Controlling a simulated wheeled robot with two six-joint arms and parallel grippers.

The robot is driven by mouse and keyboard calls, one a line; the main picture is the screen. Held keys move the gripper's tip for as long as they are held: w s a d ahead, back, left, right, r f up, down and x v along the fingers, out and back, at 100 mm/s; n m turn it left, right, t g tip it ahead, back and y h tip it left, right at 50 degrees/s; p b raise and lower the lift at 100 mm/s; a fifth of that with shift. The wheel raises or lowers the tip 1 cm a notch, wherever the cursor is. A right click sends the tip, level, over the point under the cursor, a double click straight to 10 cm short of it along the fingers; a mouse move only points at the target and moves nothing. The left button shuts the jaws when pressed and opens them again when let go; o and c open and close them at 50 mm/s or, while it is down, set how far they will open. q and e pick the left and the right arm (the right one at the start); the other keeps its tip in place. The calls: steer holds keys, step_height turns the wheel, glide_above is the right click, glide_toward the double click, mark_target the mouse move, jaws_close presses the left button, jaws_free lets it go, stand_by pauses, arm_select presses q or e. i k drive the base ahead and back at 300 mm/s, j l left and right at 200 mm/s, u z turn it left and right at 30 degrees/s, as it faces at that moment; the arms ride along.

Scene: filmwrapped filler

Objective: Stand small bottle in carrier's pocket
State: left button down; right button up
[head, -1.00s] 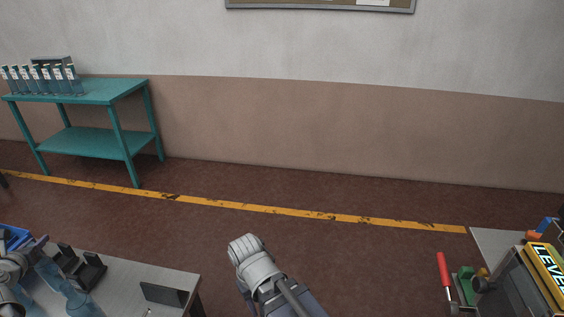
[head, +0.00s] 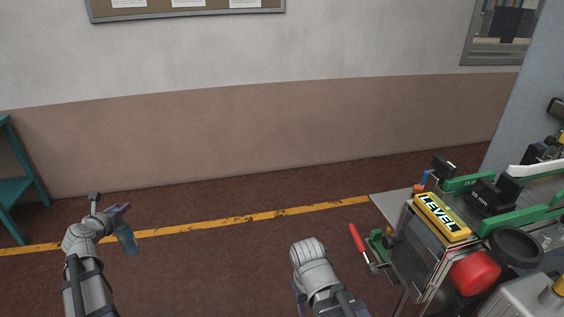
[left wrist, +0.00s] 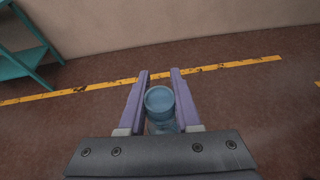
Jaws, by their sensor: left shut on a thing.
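My left gripper (head: 116,212) is at the lower left of the head view, over the open floor. It is shut on a small translucent blue bottle (head: 126,239), which hangs tilted below the fingers. In the left wrist view the bottle (left wrist: 160,103) sits between the two purple fingers (left wrist: 160,85), its round end facing the camera. I cannot make out a carrier in either view. My right gripper is not in view; only a grey part of my arm shows at the bottom centre.
A machine with a yellow LEVEL sign (head: 443,217), green rails (head: 515,219), a red-handled lever (head: 357,238) and a red knob (head: 474,272) stands at the right. A teal table (head: 15,187) is at the left edge. Floor between them is clear up to the wall.

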mark_target(490, 203)
steer(key=k+l, duration=0.25)
steer(key=l, duration=0.15)
steer(key=k+l, duration=0.25)
steer(key=l, duration=0.15)
steer(key=k+l, duration=0.25)
steer(key=l, duration=0.15)
steer(key=k+l+z, duration=0.1)
steer(key=k+l, duration=0.15)
steer(key=l, duration=0.2)
